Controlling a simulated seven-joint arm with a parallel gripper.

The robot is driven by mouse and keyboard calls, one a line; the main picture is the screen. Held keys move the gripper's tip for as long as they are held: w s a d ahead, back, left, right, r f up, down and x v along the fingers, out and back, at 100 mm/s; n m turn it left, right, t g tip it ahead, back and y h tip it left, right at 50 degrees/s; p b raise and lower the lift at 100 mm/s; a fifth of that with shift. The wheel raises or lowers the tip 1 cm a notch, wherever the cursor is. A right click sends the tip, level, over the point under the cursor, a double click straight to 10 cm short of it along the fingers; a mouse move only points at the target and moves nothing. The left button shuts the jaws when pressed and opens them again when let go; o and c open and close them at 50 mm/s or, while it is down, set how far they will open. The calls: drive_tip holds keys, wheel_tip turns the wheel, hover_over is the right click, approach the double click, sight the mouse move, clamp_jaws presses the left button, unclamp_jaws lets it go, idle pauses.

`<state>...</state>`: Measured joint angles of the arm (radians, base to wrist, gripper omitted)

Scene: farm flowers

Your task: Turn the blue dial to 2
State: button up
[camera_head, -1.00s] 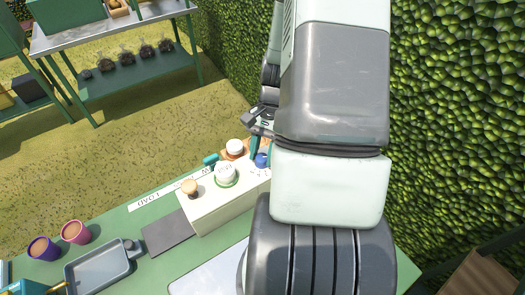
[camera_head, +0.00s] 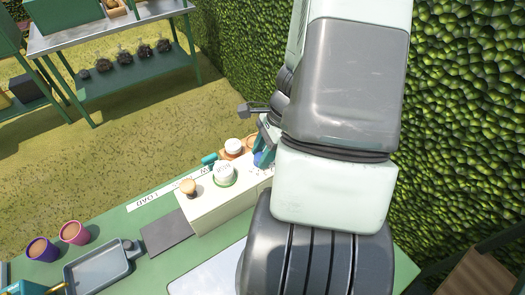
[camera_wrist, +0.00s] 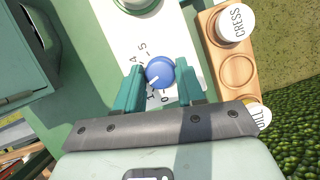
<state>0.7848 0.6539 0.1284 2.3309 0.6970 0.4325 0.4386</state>
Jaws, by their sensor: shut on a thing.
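The blue dial (camera_wrist: 160,71) sits on the white face of a box, with printed numbers around it. The 5, 4 and 0 can be read; others are partly hidden by a finger. A white mark on the dial points to the lower left in the wrist view, between the 4 and the 0; its exact number is unclear. My gripper (camera_wrist: 160,76) has its teal fingers on either side of the dial, shut on it. In the head view, the dial (camera_head: 258,159) is partly hidden by my gripper (camera_head: 264,148).
The cream box (camera_head: 225,205) also carries a white knob with a green ring (camera_head: 223,174) and a tan knob (camera_head: 188,187). A wooden rack (camera_wrist: 237,72) with white-capped jars labelled CRESS (camera_wrist: 236,23) and DILL stands beside it. A hedge (camera_head: 460,130) rises at the right.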

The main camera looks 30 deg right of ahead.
drive_tip(key=shift+m, duration=0.3)
drive_tip(key=o, duration=1)
drive_tip(key=shift+r, duration=0.1)
drive_tip(key=v, duration=1)
drive_tip(key=shift+r, duration=0.35)
drive_tip(key=shift+s+d, duration=0.1)
